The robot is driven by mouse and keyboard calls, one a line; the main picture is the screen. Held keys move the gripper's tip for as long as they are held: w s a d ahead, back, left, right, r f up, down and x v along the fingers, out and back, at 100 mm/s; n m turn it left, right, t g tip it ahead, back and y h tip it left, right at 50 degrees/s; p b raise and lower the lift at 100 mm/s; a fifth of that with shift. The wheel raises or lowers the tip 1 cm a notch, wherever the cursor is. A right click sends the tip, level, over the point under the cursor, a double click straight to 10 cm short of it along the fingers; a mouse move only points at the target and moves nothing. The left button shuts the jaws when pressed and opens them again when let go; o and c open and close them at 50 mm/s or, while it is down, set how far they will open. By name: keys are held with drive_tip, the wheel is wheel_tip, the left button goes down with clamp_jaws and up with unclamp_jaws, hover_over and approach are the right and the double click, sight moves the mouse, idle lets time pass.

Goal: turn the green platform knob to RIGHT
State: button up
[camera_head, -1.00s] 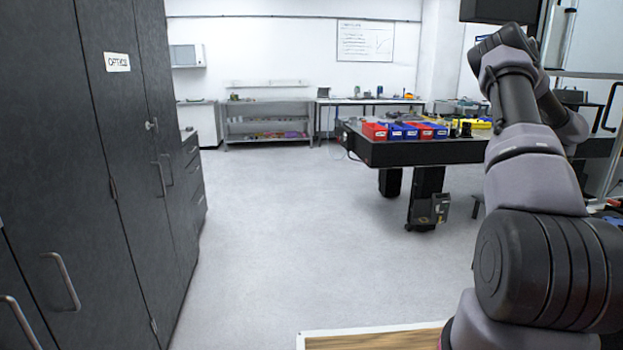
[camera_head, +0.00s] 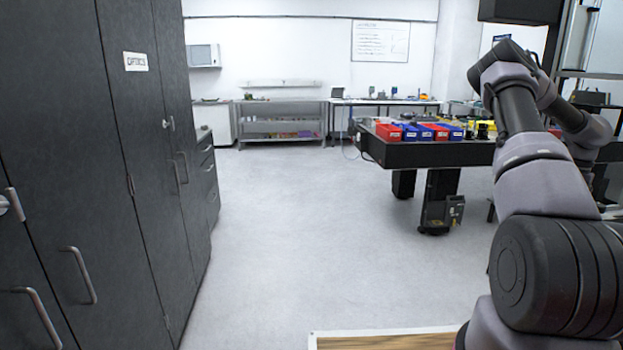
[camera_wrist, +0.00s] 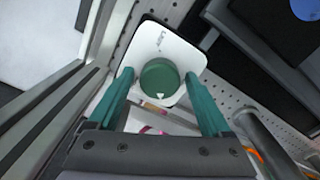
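The green platform knob (camera_wrist: 159,78) shows in the wrist view, round, on a white rounded plate (camera_wrist: 188,56) with a small dark label at its upper part. A small white mark sits at the knob's lower edge in the picture. My gripper (camera_wrist: 166,82) is open, with one teal finger on each side of the plate and knob. There is a gap between the knob and each finger. I cannot tell how far the fingertips are from the plate in depth. The knob does not show in the head view.
A perforated surface (camera_wrist: 225,92) surrounds the plate, with a metal frame (camera_wrist: 62,92) at left. In the head view, dark cabinets (camera_head: 85,180) stand close at left. A black table (camera_head: 425,154) with red and blue bins is at right. The floor (camera_head: 290,240) between is clear.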

drive_tip(key=shift+r, duration=0.15)
drive_tip(key=shift+r, duration=2.85)
drive_tip(key=shift+s, duration=0.1)
drive_tip(key=shift+c, duration=0.2)
